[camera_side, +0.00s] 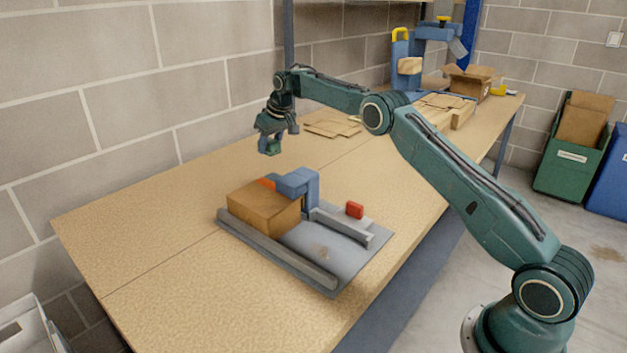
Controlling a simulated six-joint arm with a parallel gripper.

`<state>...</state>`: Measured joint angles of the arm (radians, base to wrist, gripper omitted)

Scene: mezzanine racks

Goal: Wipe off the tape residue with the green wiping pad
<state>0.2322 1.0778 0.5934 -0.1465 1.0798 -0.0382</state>
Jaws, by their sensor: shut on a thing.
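My gripper (270,136) hangs over the table, behind the grey plate and well above the tabletop. It is shut on a small green block, which I take as the green wiping pad (269,148); green on green, its edges are hard to tell from the fingers. A faint brownish smudge, the tape residue (322,252), lies on the bare front part of the grey plate (318,268). The pad is apart from the residue, up and to the left of it in the picture.
On the plate are a cardboard box (263,209), a blue bracket-like device (299,184), a red block (354,210) and raised grey rails (277,249). Flat cardboard (332,123) and an open carton (467,84) lie farther back. The table's left part is clear.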

